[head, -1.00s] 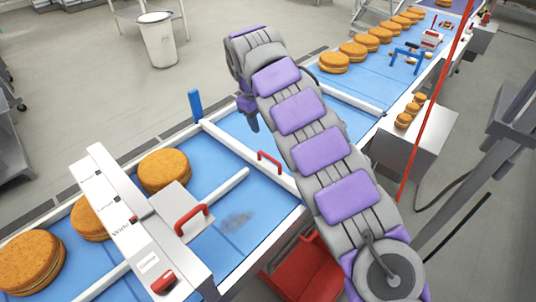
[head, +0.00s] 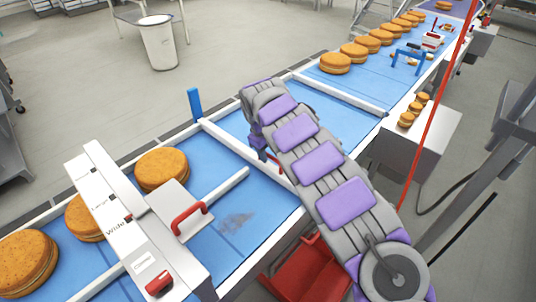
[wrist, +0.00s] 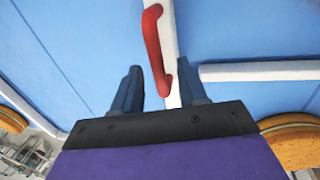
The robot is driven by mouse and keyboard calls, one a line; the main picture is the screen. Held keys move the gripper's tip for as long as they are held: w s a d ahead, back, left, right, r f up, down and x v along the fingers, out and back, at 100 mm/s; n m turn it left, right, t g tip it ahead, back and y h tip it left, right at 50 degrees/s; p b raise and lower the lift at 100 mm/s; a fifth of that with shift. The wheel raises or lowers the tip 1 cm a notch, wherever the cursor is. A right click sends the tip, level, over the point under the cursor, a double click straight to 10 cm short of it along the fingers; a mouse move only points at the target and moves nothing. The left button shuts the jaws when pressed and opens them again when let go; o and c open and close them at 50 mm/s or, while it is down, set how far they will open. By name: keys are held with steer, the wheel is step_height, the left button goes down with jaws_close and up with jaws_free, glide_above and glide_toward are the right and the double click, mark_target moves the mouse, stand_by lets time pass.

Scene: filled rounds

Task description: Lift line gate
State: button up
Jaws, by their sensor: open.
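The line gate (head: 232,144) is a white bar lying across the blue conveyor, with a red handle (wrist: 153,40) on top. In the wrist view my gripper (wrist: 160,82) is open. Its two dark fingers stand on either side of the handle's near end, with visible gaps, and it holds nothing. I cannot tell how far above the bar the fingertips are. In the head view my arm covers part of the gate and most of the handle.
A white panel box (head: 118,218) spans the belt at the left, with a second red handle (head: 188,219) on its plate. Large orange-brown filled rounds (head: 162,169) lie beside it. A blue post (head: 195,104) stands at the gate's far end. A red bin (head: 305,272) is below the near edge.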

steer(key=shift+d+f, duration=0.3)
steer(key=shift+a, duration=0.1)
jaws_close()
stand_by(0.4)
